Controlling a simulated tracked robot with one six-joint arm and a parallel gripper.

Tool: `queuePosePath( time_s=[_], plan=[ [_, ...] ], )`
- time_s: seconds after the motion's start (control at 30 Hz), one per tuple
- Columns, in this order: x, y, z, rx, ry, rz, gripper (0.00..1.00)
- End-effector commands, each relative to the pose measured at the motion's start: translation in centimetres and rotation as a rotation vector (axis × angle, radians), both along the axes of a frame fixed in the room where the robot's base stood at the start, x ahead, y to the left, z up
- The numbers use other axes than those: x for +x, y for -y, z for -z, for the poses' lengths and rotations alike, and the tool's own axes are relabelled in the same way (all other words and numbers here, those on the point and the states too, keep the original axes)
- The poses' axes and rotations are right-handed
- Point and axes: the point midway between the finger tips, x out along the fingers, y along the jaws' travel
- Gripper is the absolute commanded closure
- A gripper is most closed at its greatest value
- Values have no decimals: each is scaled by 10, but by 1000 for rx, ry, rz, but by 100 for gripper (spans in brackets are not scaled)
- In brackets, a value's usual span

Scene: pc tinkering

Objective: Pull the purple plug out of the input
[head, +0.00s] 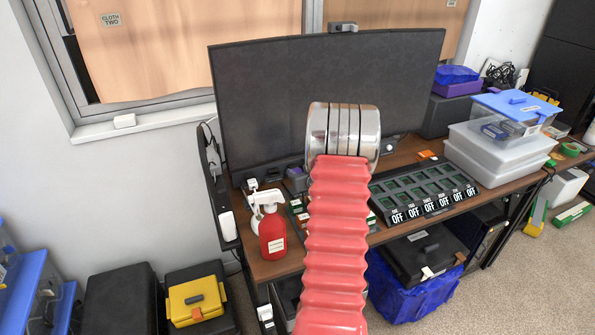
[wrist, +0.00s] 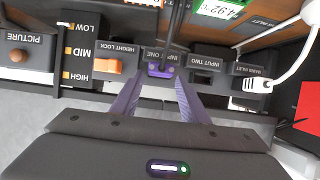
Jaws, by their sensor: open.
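The purple plug (wrist: 161,70) sits in the socket labelled as an input, apparently "INPUT ONE", in the upper middle of the wrist view. A dark cable runs up from it. My gripper (wrist: 158,86) is open, with its two purple fingers pointing at the plug, one on each side of it. The fingertips are close to the plug; I cannot tell whether they touch it. In the head view my red ribbed arm covers the middle of the desk, and I cannot make out the plug there.
Beside the plug are an empty-looking INPUT TWO socket (wrist: 202,77), a white plug (wrist: 257,85) at the mains inlet and an orange switch (wrist: 109,66). In the head view a monitor (head: 265,85), a red spray bottle (head: 272,235) and a switch panel (head: 425,195) crowd the desk.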

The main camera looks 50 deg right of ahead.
Motion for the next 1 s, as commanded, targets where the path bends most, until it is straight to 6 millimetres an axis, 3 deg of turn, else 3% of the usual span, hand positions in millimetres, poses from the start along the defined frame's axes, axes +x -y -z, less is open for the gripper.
queuePosePath(
  time_s=[0.2,0.57,1.0],
  plan=[
    [15,10,8,0,0,1,59],
    [17,12,9,0,0,2,60],
    [17,12,8,0,1,2,90]
  ],
)
